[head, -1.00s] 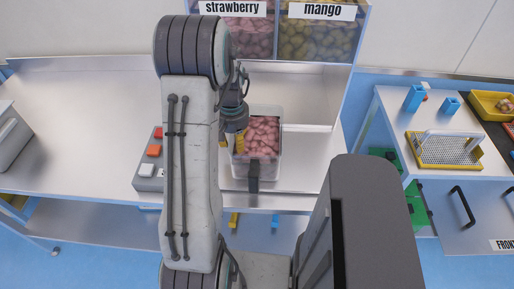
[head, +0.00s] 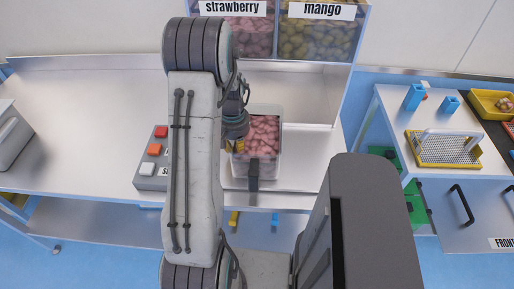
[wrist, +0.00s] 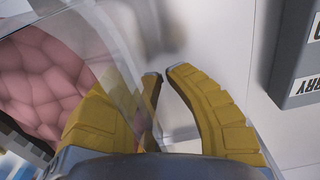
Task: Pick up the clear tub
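The clear tub (head: 264,178) stands on the metal counter, filled with pink pieces (head: 264,132). A dark tab or handle is on its front. My gripper (head: 237,145) is low at the tub's left side, partly hidden by my arm in the head view. In the wrist view, the two yellow fingers of my gripper (wrist: 165,74) have tips close together with a narrow gap. The tub's clear wall (wrist: 118,40) passes by the left finger, which shows partly through it. The right finger is outside the wall. Whether the tips touch the wall is unclear.
A grey button box (head: 150,178) with red, orange and white buttons sits left of the tub. Strawberry (head: 232,35) and mango (head: 318,40) bins stand behind and above. A side table at right holds a yellow-framed basket (head: 443,150). The left counter is mostly clear.

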